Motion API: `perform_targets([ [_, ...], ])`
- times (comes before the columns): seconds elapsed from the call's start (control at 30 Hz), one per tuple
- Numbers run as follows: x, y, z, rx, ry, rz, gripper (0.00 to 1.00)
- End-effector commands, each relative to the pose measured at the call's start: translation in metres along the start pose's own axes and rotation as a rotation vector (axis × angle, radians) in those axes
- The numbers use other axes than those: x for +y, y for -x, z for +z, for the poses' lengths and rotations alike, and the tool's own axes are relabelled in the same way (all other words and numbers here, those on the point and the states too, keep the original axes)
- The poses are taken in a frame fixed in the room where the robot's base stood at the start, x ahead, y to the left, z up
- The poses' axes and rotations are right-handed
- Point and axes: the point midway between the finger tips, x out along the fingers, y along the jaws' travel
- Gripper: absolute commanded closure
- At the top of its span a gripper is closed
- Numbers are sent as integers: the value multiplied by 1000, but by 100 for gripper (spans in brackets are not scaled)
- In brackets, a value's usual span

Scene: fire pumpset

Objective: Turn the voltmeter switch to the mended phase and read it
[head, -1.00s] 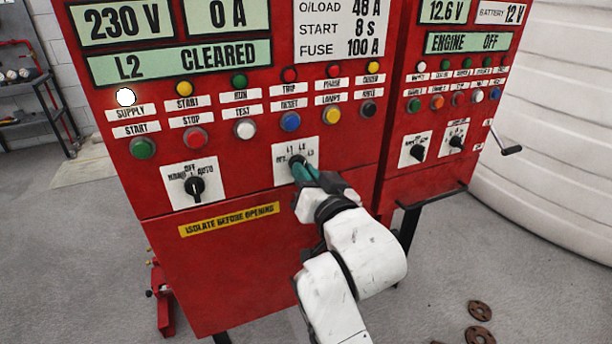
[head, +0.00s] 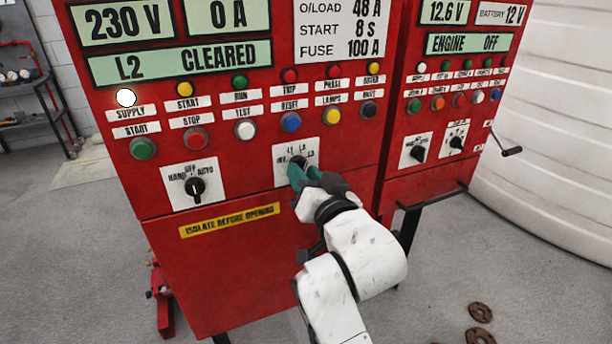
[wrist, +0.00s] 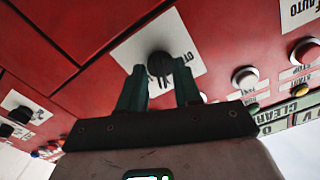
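The voltmeter switch is a black knob (head: 298,161) on a white plate (head: 312,148) marked with L1, L2 and L3, low in the middle of the red panel. In the wrist view the knob (wrist: 160,64) shows between and just beyond the two green fingertips. The voltmeter display (head: 122,22) reads 230 V. The message display (head: 180,62) reads L2 CLEARED.
A second selector knob (head: 194,187) sits to the left, under red and green push buttons. A row of buttons (head: 291,122) runs just above the voltmeter switch. The white supply lamp (head: 126,97) is bright. A second red panel (head: 445,180) with two selectors stands to the right.

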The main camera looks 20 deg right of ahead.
Motion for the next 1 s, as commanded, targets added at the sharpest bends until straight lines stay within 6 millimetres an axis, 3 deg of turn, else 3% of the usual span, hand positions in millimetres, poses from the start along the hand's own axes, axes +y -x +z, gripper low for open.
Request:
perform_targets([
  [0.37, 0, 7, 0, 0, 1, 0, 64],
  [0.8, 0, 85, 1, 1, 1, 0, 64],
  [1.0, 0, 105, 1, 0, 0, -1, 64],
])
